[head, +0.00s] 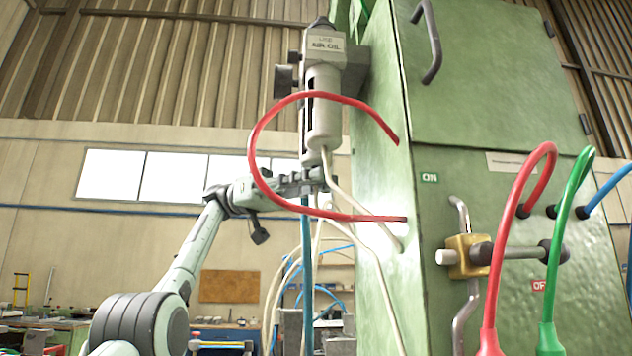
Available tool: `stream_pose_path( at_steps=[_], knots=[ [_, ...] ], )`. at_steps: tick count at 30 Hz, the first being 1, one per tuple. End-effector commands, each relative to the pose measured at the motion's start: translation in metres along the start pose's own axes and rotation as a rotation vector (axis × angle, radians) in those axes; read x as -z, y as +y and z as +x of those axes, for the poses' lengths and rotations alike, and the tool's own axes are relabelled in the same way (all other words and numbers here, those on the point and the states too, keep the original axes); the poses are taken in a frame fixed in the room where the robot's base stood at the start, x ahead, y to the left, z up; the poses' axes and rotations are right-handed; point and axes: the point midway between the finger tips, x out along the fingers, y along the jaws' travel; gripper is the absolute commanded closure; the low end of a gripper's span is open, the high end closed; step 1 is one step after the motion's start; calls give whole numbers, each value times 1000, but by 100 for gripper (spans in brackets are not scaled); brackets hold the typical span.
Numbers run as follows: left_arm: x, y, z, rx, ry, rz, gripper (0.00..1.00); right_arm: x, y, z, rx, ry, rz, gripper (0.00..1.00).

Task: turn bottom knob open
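The white air-oil unit (322,105), with a label on its head, is mounted upright at the left side of the green machine cabinet. A dark round knob (286,80) sticks out to the left of its head. The bowl narrows to a small bottom end (318,157); I cannot make out a separate bottom knob there. My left gripper (316,181) is just below this end, reaching in from the left. Its fingers are small and partly behind the red hose, so I cannot tell whether they are open or touch the unit. My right gripper is not in view.
A red hose (258,150) loops in front of my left forearm and the unit. Pale hoses (372,235) and a blue hose (306,270) hang below. On the cabinet (455,110) are a brass-coloured valve block (467,256), ON and OFF labels, and red, green and blue hoses.

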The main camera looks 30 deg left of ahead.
Motion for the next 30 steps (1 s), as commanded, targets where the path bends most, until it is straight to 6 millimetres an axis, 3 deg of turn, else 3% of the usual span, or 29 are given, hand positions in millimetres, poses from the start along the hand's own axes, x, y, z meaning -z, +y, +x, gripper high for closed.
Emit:
stream_pose_path(
  at_steps=[3, 20, 30],
  knots=[
    [0, 0, 0, 0, -1, 0, 56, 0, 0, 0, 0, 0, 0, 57],
    [-1, 0, 0, 2, -3, 0, 56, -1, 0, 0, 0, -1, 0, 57],
    [-2, 0, 0, 102, -4, 2, 56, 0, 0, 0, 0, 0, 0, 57]
  ],
)
